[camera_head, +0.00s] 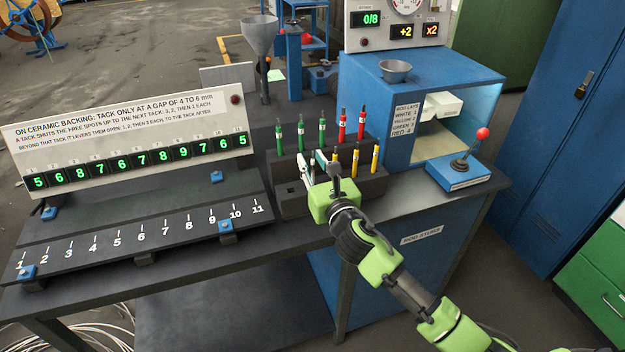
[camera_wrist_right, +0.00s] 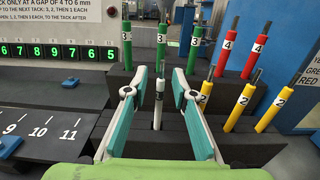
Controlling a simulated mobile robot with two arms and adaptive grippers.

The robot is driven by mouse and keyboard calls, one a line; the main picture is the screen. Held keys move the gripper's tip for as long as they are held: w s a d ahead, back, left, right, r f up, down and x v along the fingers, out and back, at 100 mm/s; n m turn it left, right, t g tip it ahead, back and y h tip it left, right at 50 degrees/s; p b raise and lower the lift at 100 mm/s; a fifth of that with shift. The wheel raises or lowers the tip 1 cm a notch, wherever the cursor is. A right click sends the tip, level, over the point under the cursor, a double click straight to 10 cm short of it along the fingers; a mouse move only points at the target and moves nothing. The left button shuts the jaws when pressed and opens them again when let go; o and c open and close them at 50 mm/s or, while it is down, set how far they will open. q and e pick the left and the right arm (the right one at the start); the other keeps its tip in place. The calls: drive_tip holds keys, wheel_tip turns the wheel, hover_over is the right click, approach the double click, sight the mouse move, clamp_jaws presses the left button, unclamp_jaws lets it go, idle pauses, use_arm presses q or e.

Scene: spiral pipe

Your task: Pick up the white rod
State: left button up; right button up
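The white rod (camera_wrist_right: 158,116) stands upright in a hole of the dark rod rack (camera_wrist_right: 130,140), in the middle of the right wrist view. My right gripper (camera_wrist_right: 160,76) is open, with one teal finger on each side of the rod. Gaps show between the fingers and the rod, so they do not appear to touch it. In the head view the right gripper (camera_head: 320,163) is at the front left of the rack (camera_head: 291,207), and its body hides much of that part. My left gripper is not in view.
Green rods (camera_head: 300,134), red rods (camera_head: 361,124) and yellow rods (camera_head: 375,159) stand close behind and right of my right gripper. A numbered plate (camera_head: 130,250) lies left of the rack. A blue cabinet (camera_head: 385,85) and a red-knobbed lever box (camera_head: 458,173) stand to the right.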

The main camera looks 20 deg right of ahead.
clamp_jaws()
drive_tip(key=shift+r, duration=0.1)
wheel_tip(320, 180, up, 10)
drive_tip(key=shift+f+p, duration=0.1)
drive_tip(key=shift+p, duration=0.5)
